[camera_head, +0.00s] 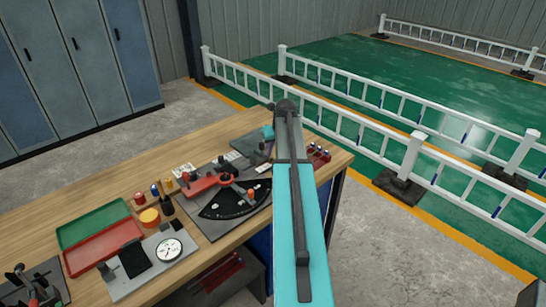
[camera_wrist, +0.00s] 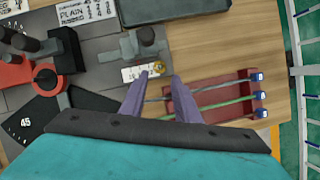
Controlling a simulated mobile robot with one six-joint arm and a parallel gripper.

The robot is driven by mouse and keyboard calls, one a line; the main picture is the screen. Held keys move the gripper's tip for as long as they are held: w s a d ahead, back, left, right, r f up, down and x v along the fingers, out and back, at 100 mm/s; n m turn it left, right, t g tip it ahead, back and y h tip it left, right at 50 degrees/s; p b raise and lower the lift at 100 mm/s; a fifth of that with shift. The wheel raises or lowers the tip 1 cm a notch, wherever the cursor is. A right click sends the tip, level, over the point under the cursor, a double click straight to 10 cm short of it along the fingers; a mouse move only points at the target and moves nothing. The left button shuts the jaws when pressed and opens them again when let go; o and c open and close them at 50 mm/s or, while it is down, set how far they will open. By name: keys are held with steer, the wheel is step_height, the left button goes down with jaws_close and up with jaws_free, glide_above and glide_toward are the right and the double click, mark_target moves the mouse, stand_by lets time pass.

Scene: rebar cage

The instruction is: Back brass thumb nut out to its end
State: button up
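The brass thumb nut (camera_wrist: 159,68) is a small yellow piece at the right end of a grey fixture (camera_wrist: 138,46) in the wrist view. It sits beside a small white printed label (camera_wrist: 140,72). My gripper (camera_wrist: 160,76) has two purple fingers, apart and open. The nut shows between the fingertips, with a gap on each side. I cannot tell how far above it the tips are. The nut's thread and the end of its travel cannot be made out. In the head view the nut is too small or hidden to pick out.
A red rack (camera_wrist: 215,97) with several blue-capped rods lies right of the fingers. A red clamp tool with a black angle dial (camera_head: 235,200) stands to the left. Red (camera_head: 100,246) and green trays and a gauge plate (camera_head: 125,287) lie farther left on the wooden bench (camera_head: 100,188).

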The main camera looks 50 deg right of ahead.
steer(key=shift+p+x, duration=0.9)
steer(key=shift+x, duration=2.4)
steer(key=shift+c, duration=0.4)
jaws_close()
